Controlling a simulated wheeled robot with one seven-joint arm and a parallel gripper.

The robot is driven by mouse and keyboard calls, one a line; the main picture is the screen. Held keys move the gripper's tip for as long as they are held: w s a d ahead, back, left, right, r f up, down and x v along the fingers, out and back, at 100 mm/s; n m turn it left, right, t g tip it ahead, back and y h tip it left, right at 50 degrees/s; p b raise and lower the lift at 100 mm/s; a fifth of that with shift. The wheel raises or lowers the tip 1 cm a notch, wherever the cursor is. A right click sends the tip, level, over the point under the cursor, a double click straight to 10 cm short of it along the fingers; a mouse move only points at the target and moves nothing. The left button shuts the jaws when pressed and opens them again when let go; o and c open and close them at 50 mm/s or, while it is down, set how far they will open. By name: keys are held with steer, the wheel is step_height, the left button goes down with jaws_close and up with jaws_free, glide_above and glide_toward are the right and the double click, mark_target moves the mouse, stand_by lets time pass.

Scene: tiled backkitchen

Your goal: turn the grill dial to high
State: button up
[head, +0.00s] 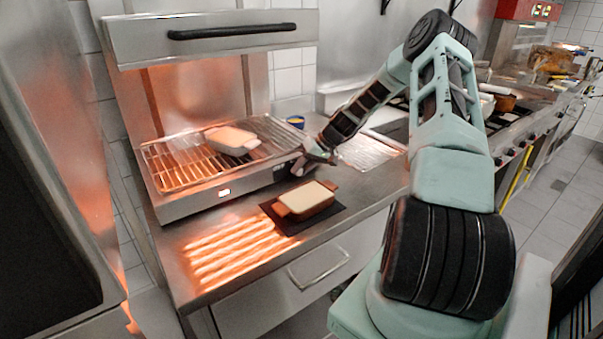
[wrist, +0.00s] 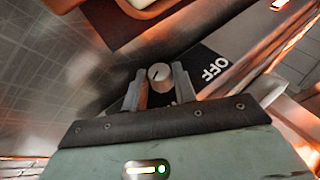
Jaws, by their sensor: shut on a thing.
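The grill dial (wrist: 160,77) is a small round pale metal knob with a dark pointer mark. It sits on the grill's front beside a dark plate with the word OFF (wrist: 215,68), upside down in the wrist view. My gripper (wrist: 159,80) is shut on the dial, one finger on each side. In the head view my gripper (head: 307,166) is at the right end of the front panel of the grill (head: 190,208), and hides the dial there. Other markings by the dial are mostly covered by the fingers.
Another dish (head: 307,199) stands on a dark mat (head: 284,224) on the steel counter (head: 190,265), just below my gripper. The grill hood (head: 205,35) is raised. Orange glow falls on the counter front left.

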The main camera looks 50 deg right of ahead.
steer(key=o, duration=1)
steer(key=shift+c, duration=0.2)
steer(key=b+v, duration=0.3)
steer(key=v, duration=1.4)
steer(key=shift+s, duration=0.2)
steer(key=shift+d, duration=0.1)
